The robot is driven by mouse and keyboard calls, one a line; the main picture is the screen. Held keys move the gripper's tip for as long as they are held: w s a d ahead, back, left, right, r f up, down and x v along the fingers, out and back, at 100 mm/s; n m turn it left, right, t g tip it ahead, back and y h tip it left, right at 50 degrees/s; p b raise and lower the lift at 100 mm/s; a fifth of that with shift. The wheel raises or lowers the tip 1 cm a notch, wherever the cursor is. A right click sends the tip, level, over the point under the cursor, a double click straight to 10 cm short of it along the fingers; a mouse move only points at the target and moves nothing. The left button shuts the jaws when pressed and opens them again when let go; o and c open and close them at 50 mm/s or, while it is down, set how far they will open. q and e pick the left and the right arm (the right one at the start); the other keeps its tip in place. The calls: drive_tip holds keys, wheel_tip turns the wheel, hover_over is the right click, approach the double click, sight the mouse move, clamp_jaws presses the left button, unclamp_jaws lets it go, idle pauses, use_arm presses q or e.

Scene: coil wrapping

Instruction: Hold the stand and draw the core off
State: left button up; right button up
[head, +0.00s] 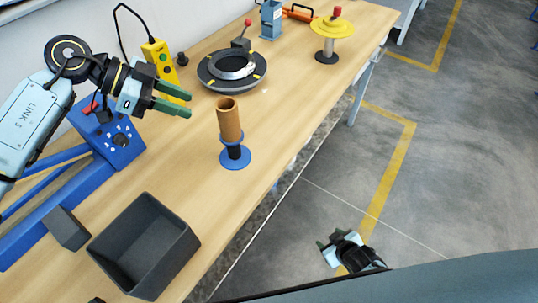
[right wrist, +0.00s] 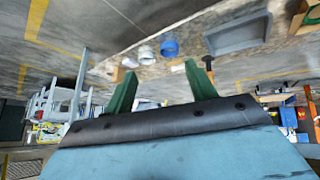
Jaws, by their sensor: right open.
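The brown tubular core (head: 229,117) stands upright on the stand, which has a blue collar, a dark post and a round blue base (head: 235,160), on the wooden table. My left gripper (head: 189,105) is open and empty, above the table and to the left of the core in the head view, apart from it. My right gripper (head: 327,248) is low at the right, out over the floor beyond the table edge, far from the stand. In the right wrist view its green fingers (right wrist: 160,78) are spread with nothing between them.
An open dark bin (head: 190,240) and a blue machine (head: 118,140) stand at the near left. A dark ring fixture (head: 210,80), a yellow control box (head: 163,62) and a yellow disc on a post (head: 333,28) are farther back. The table around the stand's base is clear.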

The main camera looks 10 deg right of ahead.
drive_tip(key=w+a+r+n+t+y, duration=0.1)
drive_tip(key=w+a+r+t, duration=0.1)
drive_tip(key=w+r, duration=0.5)
drive_tip(key=w+a+r+n+t+y, duration=0.1)
drive_tip(key=w+a+r+t, duration=0.1)
drive_tip(key=r, duration=0.9)
drive_tip(key=w+a+r+n+t+y, duration=0.1)
drive_tip(key=w+a+r+t, duration=0.15)
drive_tip(key=w+r, duration=0.45)
drive_tip(key=g+y, duration=0.3)
drive_tip(key=y, duration=0.1)
approach(233, 141)
drive_tip(key=x, duration=0.4)
drive_tip(key=d+f+x, duration=0.1)
drive_tip(key=x, duration=0.7)
drive_tip(key=shift+w+f, duration=0.3)
drive_tip(key=shift+f, duration=0.2)
drive_tip(key=c, duration=1.2)
